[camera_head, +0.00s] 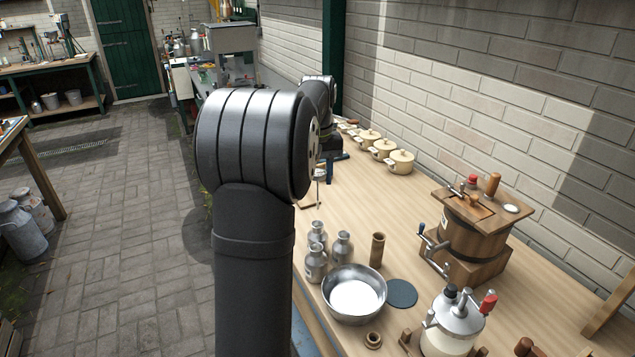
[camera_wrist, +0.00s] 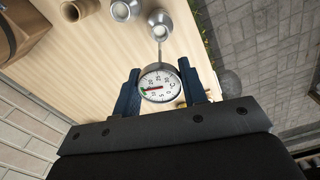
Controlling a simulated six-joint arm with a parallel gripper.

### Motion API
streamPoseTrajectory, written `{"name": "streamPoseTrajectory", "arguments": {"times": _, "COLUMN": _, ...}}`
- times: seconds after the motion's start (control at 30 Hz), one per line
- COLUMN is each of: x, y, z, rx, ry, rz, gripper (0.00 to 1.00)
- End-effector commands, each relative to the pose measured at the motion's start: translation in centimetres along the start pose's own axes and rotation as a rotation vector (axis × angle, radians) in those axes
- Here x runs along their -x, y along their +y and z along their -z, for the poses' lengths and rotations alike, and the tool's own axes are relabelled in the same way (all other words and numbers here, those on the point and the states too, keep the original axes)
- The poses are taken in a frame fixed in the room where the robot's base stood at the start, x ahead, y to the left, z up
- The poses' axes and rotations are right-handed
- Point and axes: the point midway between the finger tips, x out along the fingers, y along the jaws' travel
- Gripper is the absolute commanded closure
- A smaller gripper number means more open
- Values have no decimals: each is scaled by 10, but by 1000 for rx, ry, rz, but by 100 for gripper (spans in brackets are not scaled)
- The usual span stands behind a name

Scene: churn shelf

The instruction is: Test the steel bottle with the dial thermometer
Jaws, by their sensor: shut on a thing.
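My gripper (camera_wrist: 159,72) is shut on the dial thermometer (camera_wrist: 160,86), with a blue finger on each side of the round white dial. The thin stem runs away from the dial toward the bottles. In the head view my gripper (camera_head: 325,167) is partly hidden behind my arm, and the thermometer's stem (camera_head: 318,194) hangs down above the bench. Three steel bottles stand close together below it: a rear one (camera_head: 317,233), a right one (camera_head: 342,246) and a front one (camera_head: 315,264). Two bottles show in the wrist view (camera_wrist: 161,22). Whether the stem touches one I cannot tell.
A steel bowl (camera_head: 353,293), a dark disc (camera_head: 401,293) and a wooden cup (camera_head: 377,250) stand near the bottles. A wooden churn (camera_head: 470,235) and a lidded white canister (camera_head: 452,325) are further right. Cream pots (camera_head: 400,162) line the wall. The middle bench is clear.

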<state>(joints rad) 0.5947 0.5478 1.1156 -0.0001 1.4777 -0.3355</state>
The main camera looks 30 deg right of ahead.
Motion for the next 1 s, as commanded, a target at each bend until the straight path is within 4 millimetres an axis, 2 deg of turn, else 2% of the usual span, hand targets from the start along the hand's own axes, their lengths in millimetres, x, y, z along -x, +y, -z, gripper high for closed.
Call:
{"name": "streamPoseTrajectory", "arguments": {"times": 0.5, "x": -38, "y": 0, "z": -1, "rx": 2, "ry": -2, "rz": 1, "gripper": 76}}
{"name": "streamPoseTrajectory", "arguments": {"times": 1.0, "x": -42, "y": 0, "z": 0, "rx": 2, "ry": 0, "rz": 0, "gripper": 76}}
